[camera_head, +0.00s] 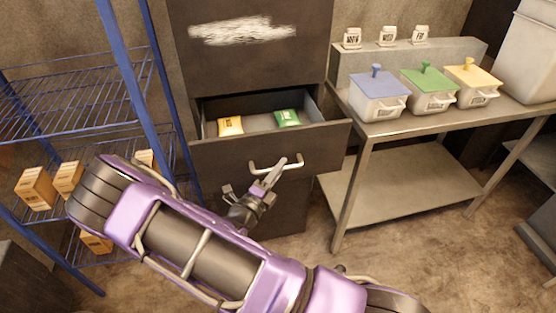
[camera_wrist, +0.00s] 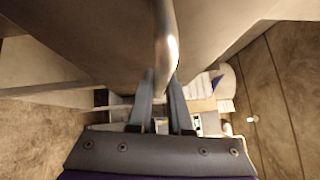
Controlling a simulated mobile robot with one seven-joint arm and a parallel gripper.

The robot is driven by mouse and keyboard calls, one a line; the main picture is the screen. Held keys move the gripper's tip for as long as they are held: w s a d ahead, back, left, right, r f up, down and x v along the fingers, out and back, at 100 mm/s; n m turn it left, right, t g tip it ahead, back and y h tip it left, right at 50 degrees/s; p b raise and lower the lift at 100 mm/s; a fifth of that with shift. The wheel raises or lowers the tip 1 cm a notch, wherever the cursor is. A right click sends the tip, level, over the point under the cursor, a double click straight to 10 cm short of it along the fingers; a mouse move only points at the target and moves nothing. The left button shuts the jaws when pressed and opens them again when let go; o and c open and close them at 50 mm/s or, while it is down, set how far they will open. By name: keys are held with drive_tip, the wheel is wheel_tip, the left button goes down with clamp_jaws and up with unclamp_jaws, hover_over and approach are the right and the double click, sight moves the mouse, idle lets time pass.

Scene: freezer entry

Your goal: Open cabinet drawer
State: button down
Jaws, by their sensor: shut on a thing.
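The dark cabinet (camera_head: 250,60) stands at the centre of the head view. Its drawer (camera_head: 215,155) is pulled part of the way out. Inside the drawer lie a yellow packet (camera_head: 230,126) and a green packet (camera_head: 287,118). A pale curved metal handle (camera_head: 290,164) is on the drawer front. My gripper (camera_head: 272,172) is at the handle, with its fingers shut around the bar. In the wrist view the handle (camera_wrist: 166,45) runs down between the two fingers (camera_wrist: 160,85).
A blue wire rack (camera_head: 75,100) with small boxes (camera_head: 35,187) stands left of the cabinet. A metal table (camera_head: 420,165) with blue, green and yellow lidded tubs (camera_head: 428,88) stands close on the right. The floor (camera_head: 400,260) in front of the table is clear.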

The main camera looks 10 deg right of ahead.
drive_tip(key=shift+s, duration=0.2)
drive_tip(key=c, duration=0.8)
unclamp_jaws()
drive_tip(key=shift+c, duration=0.2)
drive_tip(key=v, duration=1.7)
drive_tip(key=shift+s+b, duration=0.2)
drive_tip(key=shift+b, duration=0.1)
drive_tip(key=shift+f, duration=0.15)
